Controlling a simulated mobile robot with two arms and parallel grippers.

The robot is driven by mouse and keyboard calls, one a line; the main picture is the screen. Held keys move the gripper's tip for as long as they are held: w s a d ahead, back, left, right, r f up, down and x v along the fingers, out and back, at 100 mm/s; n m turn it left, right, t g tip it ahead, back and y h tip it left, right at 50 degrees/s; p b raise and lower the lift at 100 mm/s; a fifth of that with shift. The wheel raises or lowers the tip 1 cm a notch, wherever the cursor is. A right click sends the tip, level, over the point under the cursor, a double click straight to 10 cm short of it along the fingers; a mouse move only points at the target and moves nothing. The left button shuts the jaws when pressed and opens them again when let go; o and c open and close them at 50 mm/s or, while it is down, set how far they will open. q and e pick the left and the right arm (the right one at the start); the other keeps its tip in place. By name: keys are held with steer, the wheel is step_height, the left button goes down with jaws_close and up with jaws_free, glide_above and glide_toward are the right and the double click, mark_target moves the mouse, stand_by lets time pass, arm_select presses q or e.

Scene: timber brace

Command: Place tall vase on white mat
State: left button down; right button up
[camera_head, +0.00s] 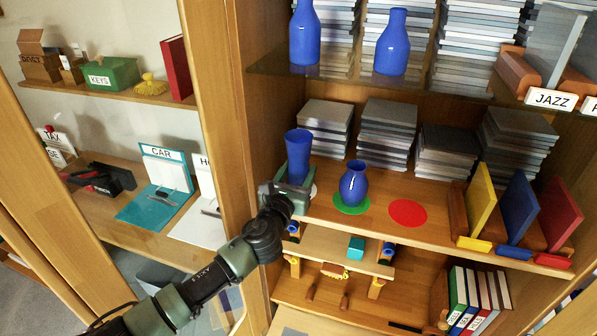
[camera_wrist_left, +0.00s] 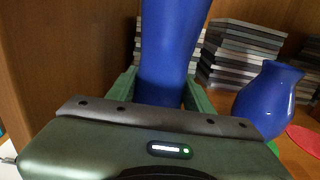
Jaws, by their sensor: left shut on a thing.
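The tall blue vase (camera_head: 298,150) stands upright at the left end of the middle shelf. My left gripper (camera_head: 289,188) is shut around its lower part. In the left wrist view the vase (camera_wrist_left: 170,50) rises between the green fingers (camera_wrist_left: 162,92), and its base is hidden. A sliver of the white mat (camera_head: 313,191) shows just right of the gripper; the rest is hidden. I cannot tell whether the vase touches the mat. My right gripper is not in view.
A round blue vase (camera_head: 354,185) stands on a green mat (camera_head: 351,206) close to the right. A bare red mat (camera_head: 408,213) lies further right. Stacks of cases (camera_head: 388,130) stand behind. A wooden upright (camera_head: 215,100) is close on the left. Blue bottles (camera_head: 392,45) stand above.

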arm_select(q)
steer(key=shift+f, duration=0.1)
steer(key=c, duration=0.6)
jaws_free()
steer(key=shift+w, duration=0.1)
steer(key=shift+s+a, duration=0.15)
steer(key=shift+s, duration=0.3)
steer(key=b+v, duration=0.1)
steer(key=v, duration=1)
